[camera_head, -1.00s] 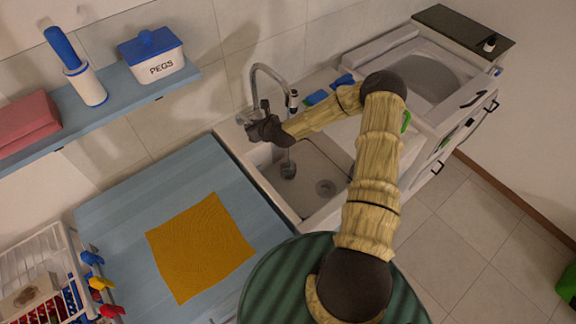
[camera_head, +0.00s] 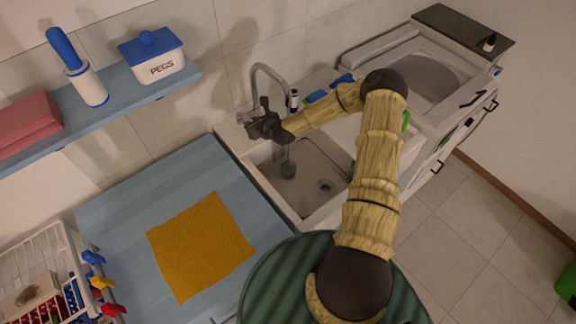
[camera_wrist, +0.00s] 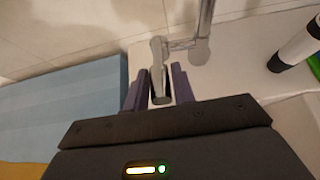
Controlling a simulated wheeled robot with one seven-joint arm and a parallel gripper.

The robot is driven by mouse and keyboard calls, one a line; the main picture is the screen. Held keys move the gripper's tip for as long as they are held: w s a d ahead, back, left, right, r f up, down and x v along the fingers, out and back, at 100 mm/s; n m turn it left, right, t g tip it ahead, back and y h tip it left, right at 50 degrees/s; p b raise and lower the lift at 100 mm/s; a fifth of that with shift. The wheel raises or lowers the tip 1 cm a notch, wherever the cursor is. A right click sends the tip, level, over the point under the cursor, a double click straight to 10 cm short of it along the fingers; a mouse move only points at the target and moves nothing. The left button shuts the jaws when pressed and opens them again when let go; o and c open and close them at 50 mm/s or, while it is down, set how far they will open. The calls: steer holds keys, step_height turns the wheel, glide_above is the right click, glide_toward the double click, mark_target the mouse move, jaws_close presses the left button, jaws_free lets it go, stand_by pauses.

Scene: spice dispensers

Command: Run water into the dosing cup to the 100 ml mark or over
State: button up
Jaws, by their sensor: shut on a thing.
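The grey tap (camera_head: 270,68) arches over the sink at the back wall. My gripper (camera_head: 262,124) is at the tap's base, left of the spout. In the wrist view my gripper's two fingers (camera_wrist: 160,88) are closed on the tap's grey lever (camera_wrist: 160,70). The cup's marks and water level are too small to read.
The sink basin (camera_head: 322,200) has a drain at its right. A blue counter (camera_head: 130,205) with a yellow cloth (camera_head: 200,245) lies to the left. A dark-capped bottle (camera_wrist: 296,47) stands close to the tap's right. A shelf (camera_head: 130,95) hangs at the upper left.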

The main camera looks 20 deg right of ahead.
steer(key=shift+f, duration=0.15)
stand_by(0.3)
steer(key=shift+s+f+b, duration=0.2)
steer(key=shift+f+b, duration=0.05)
steer(key=shift+b, duration=0.15)
steer(key=shift+s+d+f+b, duration=0.1)
steer(key=shift+s+f+b, duration=0.05)
steer(key=shift+f+b, duration=0.4)
steer(key=o, duration=0.9)
steer(key=shift+r, duration=0.1)
